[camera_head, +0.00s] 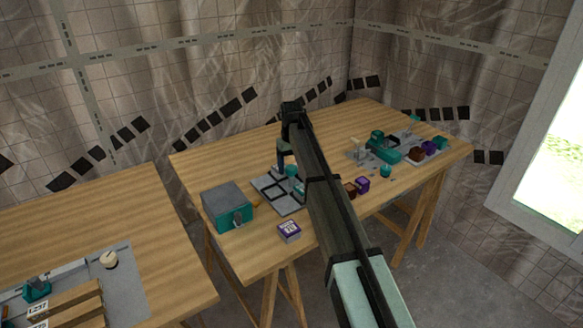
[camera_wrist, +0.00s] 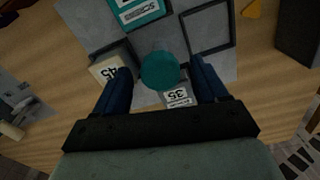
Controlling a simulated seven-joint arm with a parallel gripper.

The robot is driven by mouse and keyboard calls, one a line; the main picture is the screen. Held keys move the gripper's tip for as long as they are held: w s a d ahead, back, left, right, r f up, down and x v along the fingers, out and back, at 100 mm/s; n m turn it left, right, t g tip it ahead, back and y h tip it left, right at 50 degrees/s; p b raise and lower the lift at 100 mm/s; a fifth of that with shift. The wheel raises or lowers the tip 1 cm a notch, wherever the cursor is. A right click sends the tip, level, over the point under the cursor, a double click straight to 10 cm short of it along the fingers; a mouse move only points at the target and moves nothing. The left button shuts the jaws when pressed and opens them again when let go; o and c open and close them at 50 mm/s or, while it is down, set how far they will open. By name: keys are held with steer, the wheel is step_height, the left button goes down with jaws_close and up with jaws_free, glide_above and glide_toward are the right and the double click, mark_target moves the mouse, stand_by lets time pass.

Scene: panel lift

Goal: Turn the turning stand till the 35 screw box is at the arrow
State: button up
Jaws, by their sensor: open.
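The turning stand shows in the wrist view with a round teal knob (camera_wrist: 160,70) at its middle. The 35 screw box (camera_wrist: 177,96) is just below the knob, its label upside down and partly hidden by my gripper. A 45 box (camera_wrist: 106,69) is to the left and a teal-labelled box (camera_wrist: 138,12) is above. An empty square frame (camera_wrist: 233,32) is at upper right. A yellow-orange piece, likely the arrow (camera_wrist: 252,8), lies beyond that frame, away from the 35 box. My gripper (camera_wrist: 161,67) is open, its fingers on either side of the knob; contact is unclear.
In the head view a grey and teal box with a lever (camera_head: 227,207) stands left of the stand. A purple-labelled box (camera_head: 289,232) lies near the table's front edge. Several small items and a grey mat (camera_head: 408,143) are at the right. My arm hides part of the table.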

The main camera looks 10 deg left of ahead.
steer(key=shift+f, duration=0.5)
steer(key=shift+c, duration=0.4)
jaws_close()
